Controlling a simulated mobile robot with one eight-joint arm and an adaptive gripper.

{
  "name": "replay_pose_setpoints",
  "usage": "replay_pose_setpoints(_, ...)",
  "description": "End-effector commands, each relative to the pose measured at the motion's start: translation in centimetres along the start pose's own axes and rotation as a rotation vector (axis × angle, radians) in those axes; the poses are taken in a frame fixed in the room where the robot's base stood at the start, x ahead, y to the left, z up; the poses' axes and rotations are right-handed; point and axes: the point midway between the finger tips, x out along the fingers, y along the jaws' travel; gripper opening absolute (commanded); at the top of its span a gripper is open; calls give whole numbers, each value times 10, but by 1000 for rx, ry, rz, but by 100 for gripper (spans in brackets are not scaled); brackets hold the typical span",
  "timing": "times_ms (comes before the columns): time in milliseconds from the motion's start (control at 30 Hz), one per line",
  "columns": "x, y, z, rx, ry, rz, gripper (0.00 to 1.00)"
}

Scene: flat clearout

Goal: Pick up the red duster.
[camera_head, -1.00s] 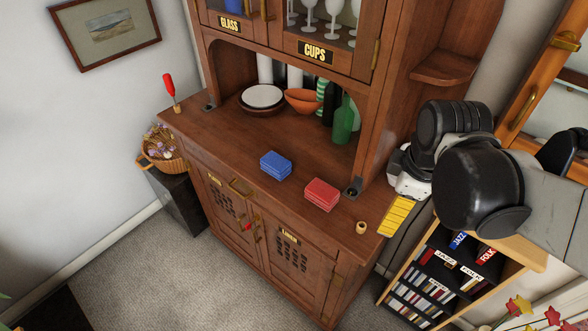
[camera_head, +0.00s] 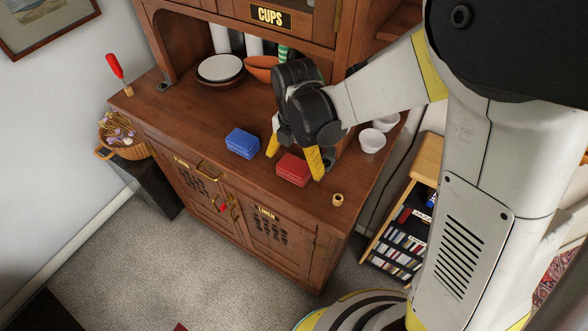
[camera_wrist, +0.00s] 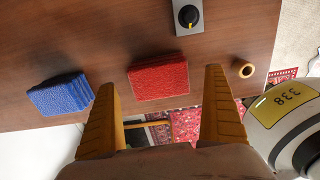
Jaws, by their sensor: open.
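The red duster (camera_head: 292,169) lies flat on the wooden counter of the cabinet, a small folded block right of the blue duster (camera_head: 242,143). My gripper (camera_head: 294,166) is open, its two yellow fingers above the red duster, one toward each side of it. In the wrist view the red duster (camera_wrist: 158,78) sits ahead of and between my fingertips (camera_wrist: 160,78), with nothing held. The blue duster (camera_wrist: 60,95) shows there to the left, close to the left finger.
A small wooden ring-like piece (camera_head: 338,199) stands near the counter's front right edge. White bowls (camera_head: 372,140) are at the right. A plate (camera_head: 220,68) and orange bowl (camera_head: 262,69) sit at the back. A red-handled tool (camera_head: 117,72) stands at the far left corner.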

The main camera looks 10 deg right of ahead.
Motion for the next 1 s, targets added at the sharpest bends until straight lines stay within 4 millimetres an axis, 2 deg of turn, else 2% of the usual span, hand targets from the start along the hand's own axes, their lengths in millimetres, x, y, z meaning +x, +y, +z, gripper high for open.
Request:
replay_pose_setpoints(33, 11, 0, 0, 0, 0, 0, 100)
replay_pose_setpoints(100, 16, 0, 0, 0, 0, 0, 100)
replay_pose_setpoints(300, 15, 0, 0, 1, 0, 0, 100)
replay_pose_setpoints(367, 15, 0, 0, 1, 0, 0, 82)
replay_pose_setpoints(400, 15, 0, 0, 1, 0, 0, 69)
replay_pose_setpoints(500, 15, 0, 0, 1, 0, 0, 44)
replay_pose_setpoints(833, 14, 0, 0, 1, 0, 0, 44)
replay_pose_setpoints(1000, 6, 4, -3, 4, 0, 0, 44)
